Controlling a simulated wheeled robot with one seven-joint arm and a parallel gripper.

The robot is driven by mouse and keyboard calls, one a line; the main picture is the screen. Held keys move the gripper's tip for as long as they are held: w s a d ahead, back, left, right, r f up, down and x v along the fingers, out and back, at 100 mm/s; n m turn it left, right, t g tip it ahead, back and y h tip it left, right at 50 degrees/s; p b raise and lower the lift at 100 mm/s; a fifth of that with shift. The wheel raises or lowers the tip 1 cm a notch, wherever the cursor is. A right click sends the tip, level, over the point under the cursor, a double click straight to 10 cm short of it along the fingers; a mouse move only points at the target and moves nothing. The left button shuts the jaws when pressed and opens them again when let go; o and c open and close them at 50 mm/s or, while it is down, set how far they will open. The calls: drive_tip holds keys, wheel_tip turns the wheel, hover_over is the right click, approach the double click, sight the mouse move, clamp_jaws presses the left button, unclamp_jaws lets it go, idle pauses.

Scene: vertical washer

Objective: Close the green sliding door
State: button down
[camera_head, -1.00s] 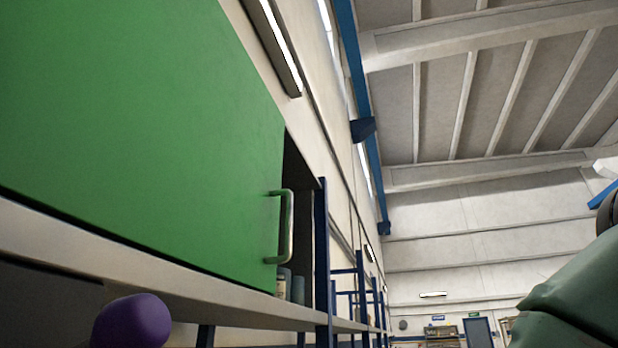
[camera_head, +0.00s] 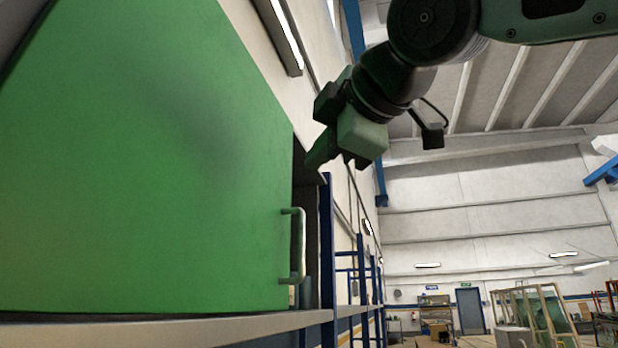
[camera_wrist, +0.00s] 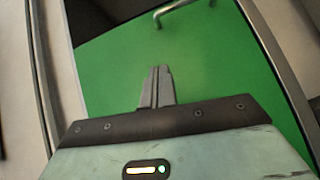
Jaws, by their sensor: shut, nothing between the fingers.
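The green sliding door (camera_head: 150,170) fills the left half of the head view. A narrow dark opening (camera_head: 308,215) shows between its right edge and the blue post. Its metal handle (camera_head: 296,245) is upright near that right edge. My gripper (camera_head: 318,158) is at the upper right of the door, above the handle and apart from it. In the wrist view, my gripper's fingers (camera_wrist: 157,85) are together and empty, in front of the green door (camera_wrist: 225,75). The handle (camera_wrist: 175,8) shows at the top of that view, beyond the fingertips.
A pale shelf edge (camera_head: 180,332) runs under the door. A blue upright post (camera_head: 328,260) stands right of the opening, with more blue racking (camera_head: 362,275) behind. The hall to the right holds a glass-sided frame (camera_head: 540,315) far off.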

drive_tip(key=p, duration=0.3)
approach(286, 210)
drive_tip(key=a, duration=0.3)
drive_tip(key=w+p, duration=0.2)
drive_tip(key=w, duration=0.2)
drive_tip(key=shift+w+d+f+p, duration=0.15)
drive_tip(key=shift+w+f+p, duration=0.2)
drive_tip(key=shift+w, duration=0.2)
